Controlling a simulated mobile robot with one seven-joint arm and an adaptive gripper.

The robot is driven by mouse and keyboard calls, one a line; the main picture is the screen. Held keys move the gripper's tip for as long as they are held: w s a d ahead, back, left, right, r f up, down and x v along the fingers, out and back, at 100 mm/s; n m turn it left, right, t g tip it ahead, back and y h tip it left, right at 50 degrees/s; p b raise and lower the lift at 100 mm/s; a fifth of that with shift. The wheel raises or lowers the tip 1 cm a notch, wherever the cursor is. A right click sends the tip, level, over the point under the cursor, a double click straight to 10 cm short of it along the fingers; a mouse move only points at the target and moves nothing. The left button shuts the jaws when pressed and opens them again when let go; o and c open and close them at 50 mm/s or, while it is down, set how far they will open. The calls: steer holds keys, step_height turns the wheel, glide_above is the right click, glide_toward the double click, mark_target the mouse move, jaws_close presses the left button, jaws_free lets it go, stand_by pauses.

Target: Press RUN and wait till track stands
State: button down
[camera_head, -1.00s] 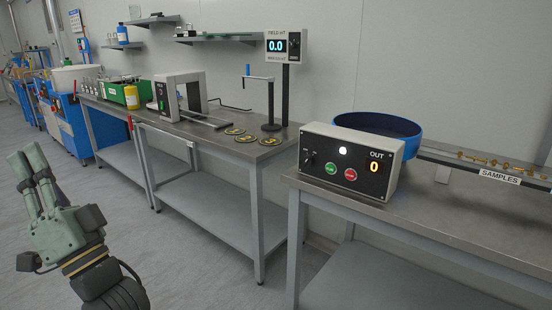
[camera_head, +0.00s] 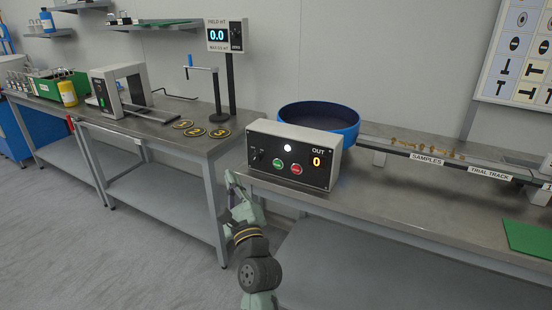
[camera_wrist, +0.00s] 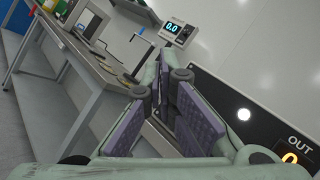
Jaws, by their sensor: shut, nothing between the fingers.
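The control box (camera_head: 258,160) stands at the front left of the right bench. Its black face carries a green button (camera_head: 278,163), a red button (camera_head: 296,169), a lit white lamp (camera_head: 287,148) and an OUT display (camera_head: 317,161) reading 0. The button labels are too small to read. The track (camera_head: 400,150), marked SAMPLES and TRIAL TRACK, runs right from a blue bowl (camera_head: 345,118), with small brownish parts on it. My gripper (camera_head: 231,178) is shut and empty, just left of and below the box. In the wrist view its fingers (camera_wrist: 172,95) point past the box's face.
The left bench (camera_head: 150,130) holds a grey frame device (camera_head: 121,90), numbered discs (camera_head: 200,131) and a field meter (camera_head: 225,36) reading 0.0. A green mat (camera_head: 528,238) lies on the right bench. A chart board (camera_head: 520,55) hangs behind.

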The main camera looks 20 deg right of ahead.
mark_target(278, 165)
steer(key=s+d+f+m+g+h, duration=0.1)
steer(key=d+f+m, duration=0.1)
steer(key=d, duration=0.3)
steer(key=shift+s+d+f+m+h+p, duration=0.25)
steer(key=shift+m+h+p, duration=0.15)
steer(key=shift+m, duration=0.2)
steer(key=shift+w+d+r+b, duration=0.1)
steer(key=shift+w+d+b, duration=0.75)
steer(key=shift+d, duration=0.3)
steer(key=shift+w+d+f+b, duration=0.1)
steer(key=shift+w+d+b, duration=0.65)
steer(key=shift+w+d, duration=0.3)
steer(key=shift+w+d+r+b, duration=0.1)
steer(key=shift+w+d+b, duration=0.7)
steer(key=shift+d, duration=0.45)
steer(key=shift+w+d, duration=0.1)
steer(key=shift+d, duration=0.05)
steer(key=shift+w+d, duration=0.15)
steer(key=shift+d, duration=0.05)
